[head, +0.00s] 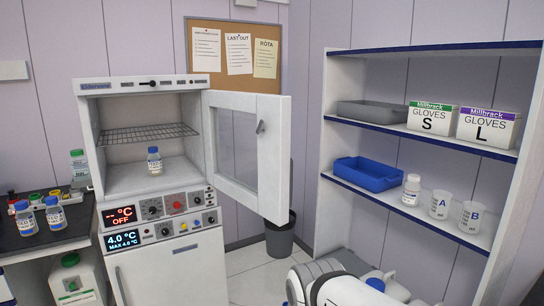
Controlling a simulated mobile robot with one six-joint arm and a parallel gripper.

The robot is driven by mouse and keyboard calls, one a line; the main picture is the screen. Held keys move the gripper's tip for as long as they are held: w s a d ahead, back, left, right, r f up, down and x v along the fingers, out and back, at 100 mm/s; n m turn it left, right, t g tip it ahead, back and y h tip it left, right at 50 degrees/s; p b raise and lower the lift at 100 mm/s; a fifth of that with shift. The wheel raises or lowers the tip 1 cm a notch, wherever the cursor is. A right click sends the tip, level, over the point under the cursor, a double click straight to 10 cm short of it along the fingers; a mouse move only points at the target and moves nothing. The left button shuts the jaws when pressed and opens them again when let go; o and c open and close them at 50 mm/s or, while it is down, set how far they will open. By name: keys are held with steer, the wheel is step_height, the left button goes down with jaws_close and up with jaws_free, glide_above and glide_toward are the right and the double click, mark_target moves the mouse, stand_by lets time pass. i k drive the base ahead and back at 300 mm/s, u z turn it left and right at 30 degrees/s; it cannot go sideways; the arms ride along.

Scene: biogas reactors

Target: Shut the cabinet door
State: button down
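The white cabinet (84,140) stands left of centre with its upper chamber open to view. Its door (273,160) is hinged on the right side and stands wide open, swung out towards me. A white and grey part of my arm shows at the bottom edge, right of centre. My gripper is not in view.
A dark bench (20,243) with several bottles adjoins the cabinet on the left. A grey bin (281,238) stands behind the door. Shelves (327,190) on the right hold trays, glove boxes, a bottle and two beakers. Clear floor (248,262) lies before the bin.

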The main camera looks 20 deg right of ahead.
mark_target(273, 199)
steer(key=z, duration=0.1)
steer(key=i, duration=1)
steer(key=z, duration=0.05)
